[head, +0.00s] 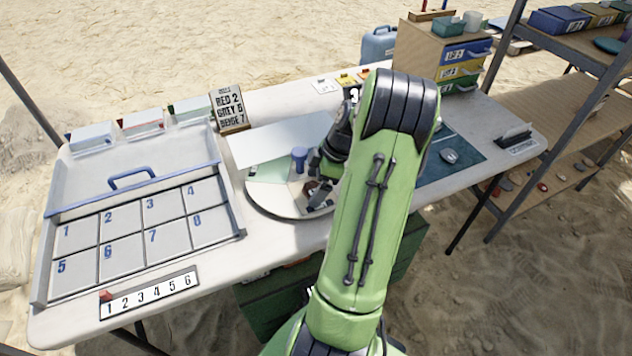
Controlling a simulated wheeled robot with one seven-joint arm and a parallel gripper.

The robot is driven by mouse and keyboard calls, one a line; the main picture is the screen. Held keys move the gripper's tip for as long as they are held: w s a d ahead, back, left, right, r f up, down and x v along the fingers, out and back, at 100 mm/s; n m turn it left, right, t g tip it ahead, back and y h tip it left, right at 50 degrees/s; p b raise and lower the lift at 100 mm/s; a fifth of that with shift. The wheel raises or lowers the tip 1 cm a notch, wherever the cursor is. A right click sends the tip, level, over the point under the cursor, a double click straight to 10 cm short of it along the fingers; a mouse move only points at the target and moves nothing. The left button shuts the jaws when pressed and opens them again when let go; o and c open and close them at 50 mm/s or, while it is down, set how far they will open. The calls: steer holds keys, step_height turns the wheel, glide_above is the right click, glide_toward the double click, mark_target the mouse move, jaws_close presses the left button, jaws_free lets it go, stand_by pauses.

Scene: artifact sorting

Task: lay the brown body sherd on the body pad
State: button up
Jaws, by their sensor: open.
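My gripper (322,187) is open and low over the right part of a round, light sorting disc (268,205). A small dark brown piece (311,186), which looks like the brown sherd, is at the fingers on the disc. The fingers partly cover it, and I cannot tell whether they touch it. The disc has a pale green section (268,171) at its left and a blue knob (299,158) near its middle. I cannot tell which section is the body pad. My green arm hides the disc's right side.
A grey tray with numbered cells (120,235) and a blue handle (132,178) fills the table's left. A number sign (229,108) stands behind the disc. A drawer cabinet (420,50) is at the back right. A dark blue mat (465,165) lies right of my arm.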

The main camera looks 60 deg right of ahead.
steer(key=p+v, duration=0.5)
steer(key=v, duration=0.7)
steer(key=w+a+r+m+h, duration=0.1)
steer(key=w+a+r, duration=0.15)
steer(key=a, duration=0.45)
steer(key=w+a+r+m+g+h, duration=0.1)
steer(key=w+a+r, duration=0.1)
steer(key=a+r, duration=0.35)
steer(key=w+a+r+m+h, duration=0.1)
steer(key=w+a+r, duration=0.1)
steer(key=a, duration=0.6)
steer(key=s+a+m+t, duration=0.3)
steer(key=s+a+m, duration=0.1)
steer(key=s+a, duration=0.7)
steer(key=a, duration=0.2)
steer(key=shift+a+r, duration=0.4)
steer(key=shift+r, duration=0.1)
step_height(320, 180, up, 11)
steer(key=p, duration=1.1)
steer(key=shift+r, duration=0.2)
